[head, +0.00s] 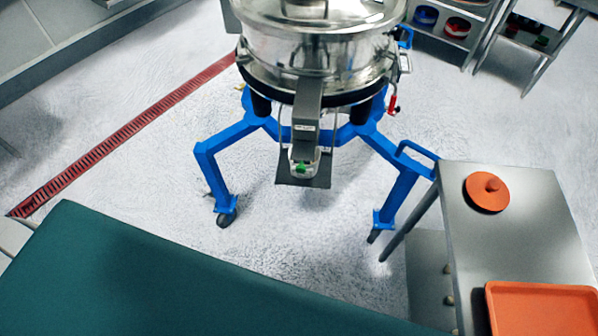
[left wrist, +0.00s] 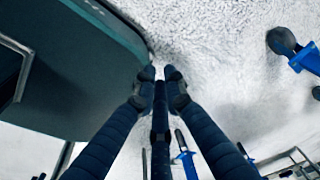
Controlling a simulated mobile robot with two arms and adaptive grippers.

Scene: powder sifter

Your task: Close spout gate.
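The powder sifter (head: 315,65) is a shiny steel drum on a blue wheeled frame, at the top middle of the head view. A grey metal spout (head: 307,108) slopes down from its front. At its lower end is a small white fitting with a green part (head: 302,168), in front of a dark flat plate (head: 318,180). I cannot tell whether the gate is open. In the left wrist view my left gripper (left wrist: 160,76) has dark fingers with their tips near each other and nothing visible held. Neither gripper shows in the head view.
A dark green surface (head: 150,275) fills the lower left. A steel table (head: 525,240) with an orange lid (head: 487,192) and orange tray (head: 540,290) stands at the right. A red floor grate (head: 120,140) runs at the left. Pale floor lies clear around the blue frame (head: 228,140).

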